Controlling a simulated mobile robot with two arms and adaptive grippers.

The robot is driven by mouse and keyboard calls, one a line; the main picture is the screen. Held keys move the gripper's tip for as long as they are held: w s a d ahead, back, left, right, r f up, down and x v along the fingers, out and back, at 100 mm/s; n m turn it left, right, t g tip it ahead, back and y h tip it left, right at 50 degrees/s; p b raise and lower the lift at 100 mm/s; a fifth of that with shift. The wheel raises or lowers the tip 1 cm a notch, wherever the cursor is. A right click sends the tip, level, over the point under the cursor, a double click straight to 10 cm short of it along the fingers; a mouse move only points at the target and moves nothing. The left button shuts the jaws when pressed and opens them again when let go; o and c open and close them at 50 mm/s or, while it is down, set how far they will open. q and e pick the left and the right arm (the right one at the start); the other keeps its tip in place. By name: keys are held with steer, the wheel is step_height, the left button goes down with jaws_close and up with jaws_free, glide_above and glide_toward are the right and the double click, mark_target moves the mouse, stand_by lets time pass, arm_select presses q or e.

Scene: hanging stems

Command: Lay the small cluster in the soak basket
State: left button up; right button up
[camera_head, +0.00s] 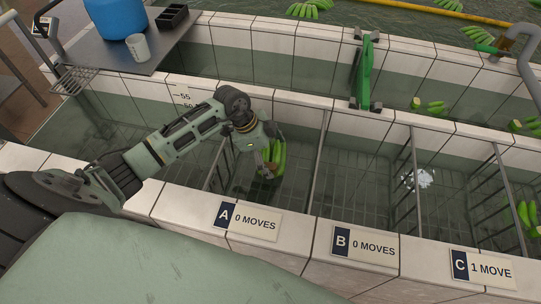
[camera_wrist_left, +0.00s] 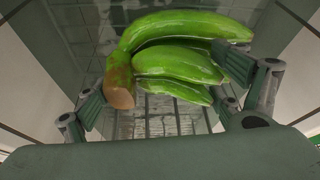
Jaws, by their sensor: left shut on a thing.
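My left gripper (camera_head: 266,158) is shut on a small cluster of green bananas (camera_head: 279,151), held low inside the tiled basin behind label A. In the left wrist view, the cluster (camera_wrist_left: 180,58) lies across my left gripper (camera_wrist_left: 165,92), its brown cut stem end (camera_wrist_left: 119,84) beside the left finger and its tips by the right finger. Wire bars show below it, those of the soak basket (camera_head: 318,155) in the basin. I cannot tell whether the cluster touches the wire. My right gripper is not in view.
Signs A (camera_head: 247,221), B (camera_head: 364,245) and C (camera_head: 482,269) mark the front wall. A green upright piece (camera_head: 365,72) stands on the back wall. A white patch (camera_head: 418,179) lies in another section. More bananas (camera_head: 524,213) are at right. A mug (camera_head: 138,47) stands on a shelf.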

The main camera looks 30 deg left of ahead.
arm_select(q)
steer(key=shift+f+b, duration=0.45)
steer(key=shift+f, duration=0.35)
steer(key=shift+f+b, duration=0.5)
steer(key=shift+f, duration=1.15)
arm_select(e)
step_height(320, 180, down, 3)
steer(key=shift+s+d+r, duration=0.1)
arm_select(q)
steer(key=shift+f, duration=0.3)
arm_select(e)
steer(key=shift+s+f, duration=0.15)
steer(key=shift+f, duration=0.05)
